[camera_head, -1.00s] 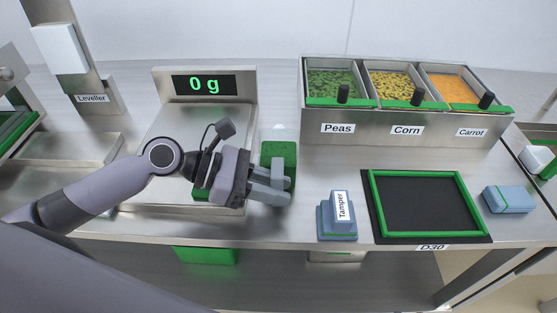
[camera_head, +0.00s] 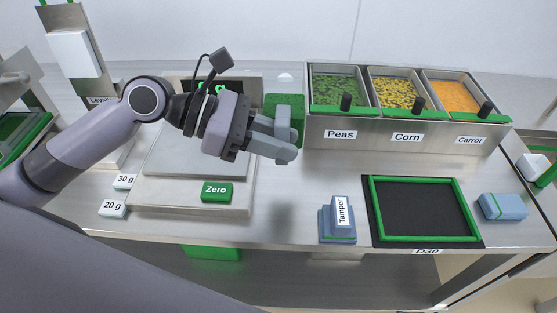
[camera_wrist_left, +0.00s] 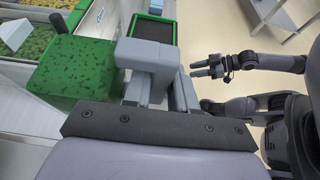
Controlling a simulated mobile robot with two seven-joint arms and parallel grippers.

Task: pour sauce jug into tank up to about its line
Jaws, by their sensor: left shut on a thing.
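My left gripper (camera_head: 275,142) is over the right side of the scale in the head view. It is shut on a green speckled block-shaped thing (camera_head: 284,108), partly hidden behind the fingers. In the left wrist view the green speckled thing (camera_wrist_left: 75,72) is beside the grey fingers (camera_wrist_left: 150,72); the grasp itself is hidden. My right gripper (camera_wrist_left: 203,68) shows only in the left wrist view, with its fingers apart and nothing between them. I cannot make out a sauce jug or a tank with a line in these views.
The scale (camera_head: 150,195) has a green Zero button (camera_head: 216,192); its display is mostly hidden by my arm. Bins of peas (camera_head: 338,88), corn (camera_head: 397,92) and carrot (camera_head: 450,97) stand behind. A tamper (camera_head: 337,226), a green-framed dark mat (camera_head: 422,208) and a blue block (camera_head: 503,207) lie in front.

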